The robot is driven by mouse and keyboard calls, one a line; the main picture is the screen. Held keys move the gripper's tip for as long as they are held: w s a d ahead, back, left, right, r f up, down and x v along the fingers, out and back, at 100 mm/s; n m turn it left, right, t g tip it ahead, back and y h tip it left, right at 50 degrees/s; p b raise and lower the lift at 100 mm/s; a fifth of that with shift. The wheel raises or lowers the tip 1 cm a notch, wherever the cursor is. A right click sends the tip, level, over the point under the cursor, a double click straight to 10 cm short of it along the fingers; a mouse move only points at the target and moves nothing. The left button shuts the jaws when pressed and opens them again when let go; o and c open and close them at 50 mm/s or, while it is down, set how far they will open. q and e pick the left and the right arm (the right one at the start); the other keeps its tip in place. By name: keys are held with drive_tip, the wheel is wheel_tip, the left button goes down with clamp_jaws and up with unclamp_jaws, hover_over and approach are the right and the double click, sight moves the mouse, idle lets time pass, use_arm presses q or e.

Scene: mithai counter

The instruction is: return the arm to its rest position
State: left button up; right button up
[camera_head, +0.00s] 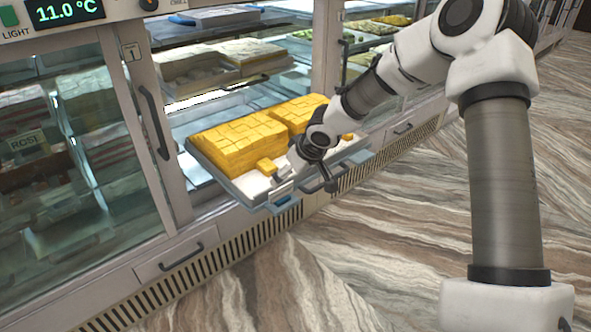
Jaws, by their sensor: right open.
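My right arm comes in from the right and reaches across to the display counter. My right gripper (280,177) is open, low over the front of a pulled-out tray (252,192). A small loose yellow sweet piece (266,166) lies on the tray close to the fingertips; I cannot tell whether they touch it. Behind it stand large blocks of cut yellow sweets (238,143). Part of the right-hand block is hidden by my gripper and wrist. My left gripper is not in view.
A glass door (80,150) with a handle closes the counter's left side. Shelves above hold trays of pale sweets (205,68). A drawer (178,259) and vent grille (215,272) run below. The marbled floor (330,270) in front is clear.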

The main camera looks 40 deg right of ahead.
drive_tip(key=shift+v, duration=1.8)
